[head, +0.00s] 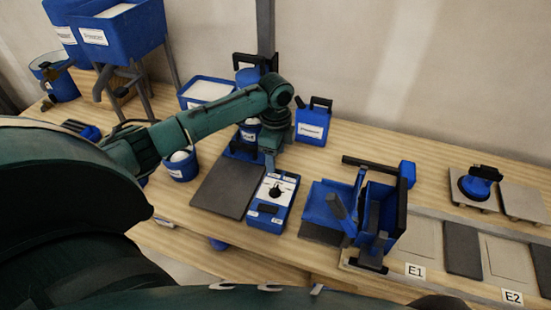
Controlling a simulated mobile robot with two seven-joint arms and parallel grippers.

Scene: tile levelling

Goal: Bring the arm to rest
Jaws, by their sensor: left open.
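My left arm (215,117) is dark green and reaches in from the left over the wooden bench. Its wrist bends down and the left gripper (270,160) points downward, open, just behind a blue box with a white top and a black knob (275,191). The fingers are small and dark here, and I see nothing held in them. I cannot tell whether they touch the box. My right gripper is not in view.
A dark grey plate (222,188) lies left of the box, and a blue holder (320,205) stands right of it. A blue jug (313,124) is behind. Tiles (463,249) and a blue suction lifter (480,182) are at the right. Blue tubs crowd the left.

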